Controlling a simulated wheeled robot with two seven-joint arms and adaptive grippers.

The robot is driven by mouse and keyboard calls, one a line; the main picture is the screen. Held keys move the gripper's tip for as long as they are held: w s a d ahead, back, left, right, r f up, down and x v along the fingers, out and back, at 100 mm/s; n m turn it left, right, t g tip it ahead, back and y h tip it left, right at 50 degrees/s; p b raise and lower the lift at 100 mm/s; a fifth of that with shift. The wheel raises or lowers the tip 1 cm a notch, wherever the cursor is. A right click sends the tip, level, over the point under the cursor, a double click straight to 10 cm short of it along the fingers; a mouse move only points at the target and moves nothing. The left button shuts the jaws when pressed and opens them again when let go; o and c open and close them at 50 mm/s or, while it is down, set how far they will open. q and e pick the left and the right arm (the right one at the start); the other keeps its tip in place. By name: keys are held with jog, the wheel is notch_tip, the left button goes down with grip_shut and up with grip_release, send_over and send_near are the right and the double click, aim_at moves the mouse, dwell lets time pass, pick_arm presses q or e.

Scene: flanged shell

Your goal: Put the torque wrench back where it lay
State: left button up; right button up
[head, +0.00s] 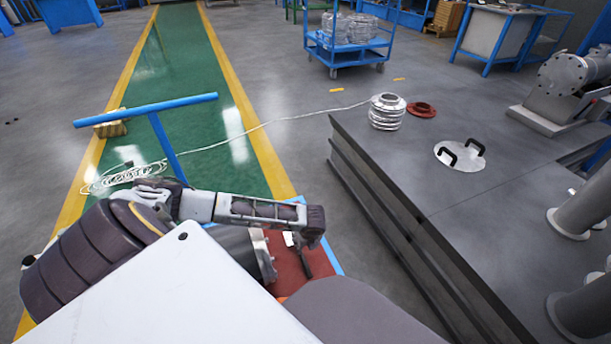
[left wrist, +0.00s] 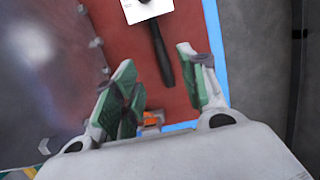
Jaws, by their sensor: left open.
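The torque wrench shows as a black handle (left wrist: 163,60) lying on a red surface (left wrist: 120,30) in the left wrist view. Its upper part runs under or beside a white card (left wrist: 150,8) at the top edge, so its head is hidden. My left gripper (left wrist: 156,60) is open, with green-padded fingers on either side of the handle. The handle appears between them, apart from both pads; whether the fingers are down at its height I cannot tell. In the head view the dark handle (head: 304,262) lies on the red cart top below my left arm. My right gripper is not in view.
A large grey metal part (left wrist: 45,70) stands close left of the fingers. A small orange thing (left wrist: 152,120) lies near the blue cart edge (left wrist: 216,50). A dark bench (head: 400,190) to the right holds a bellows (head: 387,113), a red ring (head: 421,109) and a handled disc (head: 460,156).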

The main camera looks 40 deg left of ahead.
pick_arm(q)
jog(key=s+d+r+n+t+h, duration=0.1)
jog(key=s+d+r+n+h, duration=0.15)
jog(key=d, duration=0.55)
jog(key=s+d+r+n+h, duration=0.15)
jog(key=d+n, duration=0.25)
jog(key=d, duration=0.5)
jog(key=s+d+r+n+t+h, duration=0.1)
jog(key=s+d+n+h, duration=0.15)
jog(key=d, duration=0.55)
jog(key=s+a+r+n+y, duration=0.1)
jog(key=s+a+r+n, duration=0.2)
jog(key=n, duration=0.9)
jog(key=shift+s+a+r+t, duration=0.4)
jog(key=shift+s+a, duration=0.5)
jog(key=shift+s, duration=0.15)
jog(key=shift+s+y, duration=0.15)
jog(key=shift+y, duration=0.1)
